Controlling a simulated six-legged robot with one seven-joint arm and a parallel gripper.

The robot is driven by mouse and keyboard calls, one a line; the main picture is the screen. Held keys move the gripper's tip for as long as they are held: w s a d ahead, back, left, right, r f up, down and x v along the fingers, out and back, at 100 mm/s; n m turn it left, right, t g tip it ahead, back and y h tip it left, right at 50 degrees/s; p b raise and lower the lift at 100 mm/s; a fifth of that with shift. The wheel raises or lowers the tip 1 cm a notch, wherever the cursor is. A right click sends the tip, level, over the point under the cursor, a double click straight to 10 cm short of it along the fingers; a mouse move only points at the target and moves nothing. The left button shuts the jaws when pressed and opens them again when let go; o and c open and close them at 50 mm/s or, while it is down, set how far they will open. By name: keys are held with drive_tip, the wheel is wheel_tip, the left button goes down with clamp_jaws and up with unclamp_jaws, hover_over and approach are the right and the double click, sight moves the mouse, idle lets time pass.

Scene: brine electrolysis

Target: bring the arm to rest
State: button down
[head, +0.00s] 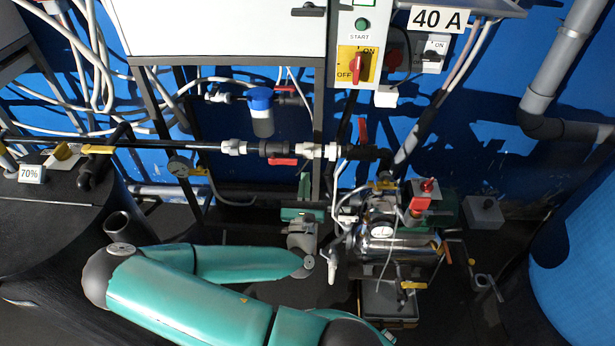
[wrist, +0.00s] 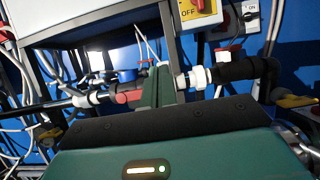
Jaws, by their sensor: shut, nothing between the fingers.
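My arm is folded in the lower middle of the head view, its green links bent back at the left. My gripper (head: 304,180) points away from me toward the pipework, below the horizontal pipe with white fittings (head: 232,148). In the wrist view my gripper (wrist: 158,72) shows as green fingers closed together with nothing between them. The fingers cover part of the pipe behind them, beside a red valve handle (wrist: 128,97). I cannot tell how far apart they are from it.
A white cabinet (head: 220,28) hangs above, with a red-yellow switch (head: 358,66) beside it. A blue-capped filter (head: 262,112) is above the pipe. A steel vessel (head: 390,258) stands right of my gripper. A black tank (head: 50,235) is left, a blue one (head: 575,260) right.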

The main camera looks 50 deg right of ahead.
drive_tip(key=shift+s+a+r, duration=0.45)
drive_tip(key=shift+s+a, duration=0.1)
drive_tip(key=shift+a, duration=0.1)
drive_tip(key=shift+s+a+r, duration=0.45)
drive_tip(key=shift+s+a, duration=0.1)
drive_tip(key=shift+a, duration=0.05)
drive_tip(key=s+r+m+g+h, duration=0.1)
drive_tip(key=s+m+g, duration=0.3)
drive_tip(key=m+g, duration=0.45)
drive_tip(key=s+m+g+h, duration=0.2)
drive_tip(key=s+m+g, duration=0.2)
drive_tip(key=m+g, duration=0.45)
drive_tip(key=s+a+m+g+y, duration=0.3)
drive_tip(key=a+m+y, duration=0.4)
drive_tip(key=y, duration=0.2)
drive_tip(key=w+a+r+m+t+y, duration=0.1)
drive_tip(key=w+a+r+t+y, duration=0.1)
drive_tip(key=a+r+t+y, duration=0.3)
drive_tip(key=w+a+r+m+t+y, duration=0.1)
drive_tip(key=a+r+t+y, duration=0.4)
drive_tip(key=a+r, duration=0.8)
drive_tip(key=shift+w+a+r+t+y, duration=0.2)
drive_tip(key=shift+w+t+y, duration=0.2)
drive_tip(key=shift+w+y, duration=0.15)
drive_tip(key=shift+d, duration=0.15)
